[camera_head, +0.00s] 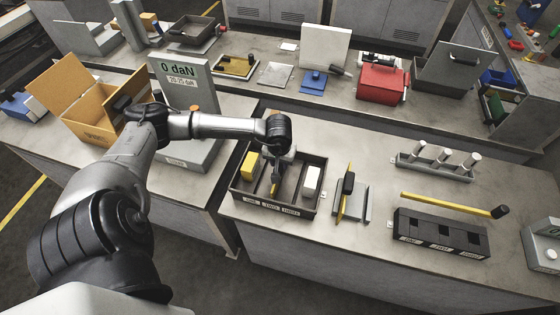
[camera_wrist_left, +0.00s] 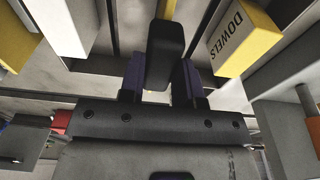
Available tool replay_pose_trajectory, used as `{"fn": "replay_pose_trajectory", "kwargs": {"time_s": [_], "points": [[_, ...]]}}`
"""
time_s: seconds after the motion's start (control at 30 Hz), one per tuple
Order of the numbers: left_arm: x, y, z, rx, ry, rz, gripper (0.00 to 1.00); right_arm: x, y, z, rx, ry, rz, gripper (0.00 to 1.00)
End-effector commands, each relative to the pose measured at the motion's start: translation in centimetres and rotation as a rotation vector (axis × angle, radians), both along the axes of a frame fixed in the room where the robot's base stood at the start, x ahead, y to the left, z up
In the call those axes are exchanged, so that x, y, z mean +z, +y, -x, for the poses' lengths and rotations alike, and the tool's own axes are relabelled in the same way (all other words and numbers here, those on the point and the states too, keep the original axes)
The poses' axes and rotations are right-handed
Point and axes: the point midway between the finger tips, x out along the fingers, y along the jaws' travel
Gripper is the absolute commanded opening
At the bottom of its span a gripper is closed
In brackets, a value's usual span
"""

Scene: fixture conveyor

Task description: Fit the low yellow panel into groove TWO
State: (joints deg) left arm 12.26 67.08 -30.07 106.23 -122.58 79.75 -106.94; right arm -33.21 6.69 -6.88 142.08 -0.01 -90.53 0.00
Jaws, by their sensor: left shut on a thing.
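My left gripper (camera_head: 277,172) reaches down over the middle of a dark tray (camera_head: 234,190) with labels along its front; they look like ONE, TWO and THREE but are small. In the left wrist view, my left gripper (camera_wrist_left: 162,80) is shut on a black handle (camera_wrist_left: 165,45), with a strip of the yellow panel (camera_wrist_left: 166,8) showing beyond it. The panel is mostly hidden, so I cannot tell whether it is seated in a groove. Another yellow panel with a black handle (camera_head: 343,204) stands upright on a grey holder right of the tray. My right gripper is out of view.
A yellow block marked DOWELS (camera_wrist_left: 240,38) and a white block (camera_wrist_left: 62,25) flank the gripper in the tray. To the right are a black slotted block (camera_head: 440,234), a yellow rod (camera_head: 440,202) and a rack of grey pegs (camera_head: 435,165). A grey gauge box (camera_head: 185,75) stands behind the arm.

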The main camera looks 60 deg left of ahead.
Motion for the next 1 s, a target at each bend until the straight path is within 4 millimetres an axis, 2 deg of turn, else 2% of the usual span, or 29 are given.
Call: {"fn": "replay_pose_trajectory", "kwargs": {"time_s": [1.0], "points": [[-0.60, 0.01, -0.03, 0.000, -0.001, 0.000, 0.00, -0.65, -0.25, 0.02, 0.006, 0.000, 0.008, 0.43]]}}
